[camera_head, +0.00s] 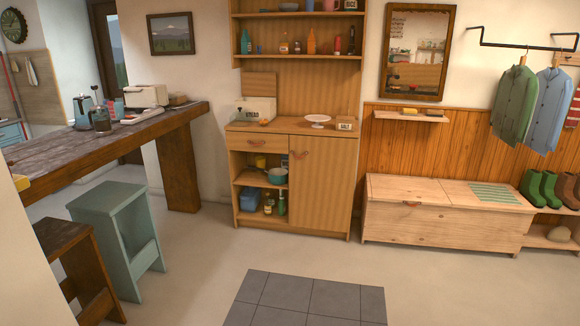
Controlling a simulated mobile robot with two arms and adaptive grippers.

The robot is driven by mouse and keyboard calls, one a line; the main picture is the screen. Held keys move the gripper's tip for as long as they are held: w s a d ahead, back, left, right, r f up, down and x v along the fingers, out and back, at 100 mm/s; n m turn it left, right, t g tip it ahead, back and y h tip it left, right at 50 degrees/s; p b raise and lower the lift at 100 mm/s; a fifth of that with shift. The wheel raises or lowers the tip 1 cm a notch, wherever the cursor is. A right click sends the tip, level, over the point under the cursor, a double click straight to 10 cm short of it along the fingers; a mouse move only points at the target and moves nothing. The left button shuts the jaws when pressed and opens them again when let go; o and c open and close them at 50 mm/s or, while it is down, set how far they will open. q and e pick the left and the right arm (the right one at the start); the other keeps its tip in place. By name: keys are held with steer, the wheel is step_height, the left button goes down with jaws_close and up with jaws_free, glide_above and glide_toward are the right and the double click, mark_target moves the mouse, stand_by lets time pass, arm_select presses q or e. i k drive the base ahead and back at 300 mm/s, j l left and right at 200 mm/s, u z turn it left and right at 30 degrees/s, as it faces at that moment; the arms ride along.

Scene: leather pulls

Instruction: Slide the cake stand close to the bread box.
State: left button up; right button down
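A white cake stand (318,119) stands on the counter top of a wooden cupboard, right of the middle. A cream bread box (262,108) marked BREAD stands on the same top at the left, near the back. A clear gap of bare wood lies between the two. Neither of my grippers shows in the head view.
A small SALT box (344,125) stands just right of the cake stand. The cupboard (322,185) has open shelves at left and a door at right. Grey floor tiles (308,297) lie in front. Stools (115,230) stand at left, a wooden chest (445,215) at right.

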mark_target(318, 118)
steer(key=i, duration=4.5)
